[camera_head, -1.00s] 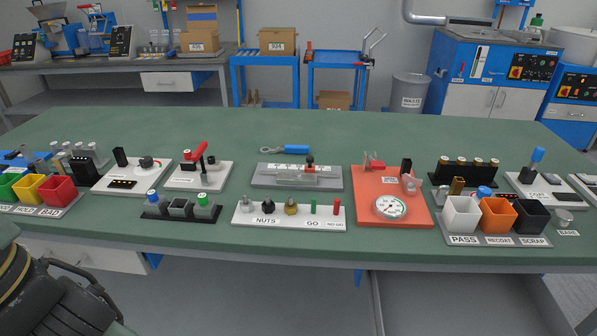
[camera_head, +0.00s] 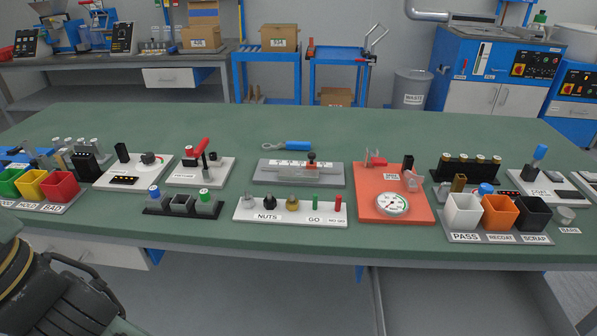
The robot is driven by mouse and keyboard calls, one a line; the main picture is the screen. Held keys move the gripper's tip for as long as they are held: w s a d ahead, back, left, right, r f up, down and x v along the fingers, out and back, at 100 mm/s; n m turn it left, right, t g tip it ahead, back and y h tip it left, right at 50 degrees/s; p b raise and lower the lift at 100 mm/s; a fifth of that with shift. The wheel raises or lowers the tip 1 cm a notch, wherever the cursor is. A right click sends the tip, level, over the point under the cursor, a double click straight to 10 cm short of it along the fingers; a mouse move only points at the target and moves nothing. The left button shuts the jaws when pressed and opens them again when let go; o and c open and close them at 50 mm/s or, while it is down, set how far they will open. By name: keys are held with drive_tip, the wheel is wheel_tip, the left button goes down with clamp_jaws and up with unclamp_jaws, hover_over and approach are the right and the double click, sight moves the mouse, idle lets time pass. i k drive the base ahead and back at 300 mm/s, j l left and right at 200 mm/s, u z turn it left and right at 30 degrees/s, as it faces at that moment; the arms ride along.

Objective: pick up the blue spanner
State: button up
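The blue spanner (camera_head: 288,146) lies flat on the green table top, behind the grey slide fixture (camera_head: 262,176). Its blue handle points right and its grey metal ring end points left. Nothing covers it, and it is apart from the fixture. A dark part of my own arm shows at the lower left edge, well away from the spanner. My gripper's fingers are not in this view.
The green table (camera_head: 400,130) is clear around and behind the spanner. In front stand the nuts board (camera_head: 240,212), the red gauge plate (camera_head: 367,204), a white board with a red lever (camera_head: 180,177) and bins (camera_head: 463,212). A blue trolley (camera_head: 335,60) stands behind.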

sight(289, 144)
drive_tip(key=k+j+z, duration=0.15)
drive_tip(key=j, duration=0.15)
drive_tip(key=k+j+z, duration=0.15)
drive_tip(key=j, duration=0.2)
drive_tip(key=i+j+z, duration=0.1)
drive_tip(key=j+z, duration=0.15)
drive_tip(key=i+j, duration=0.1)
drive_tip(key=i, duration=1.15)
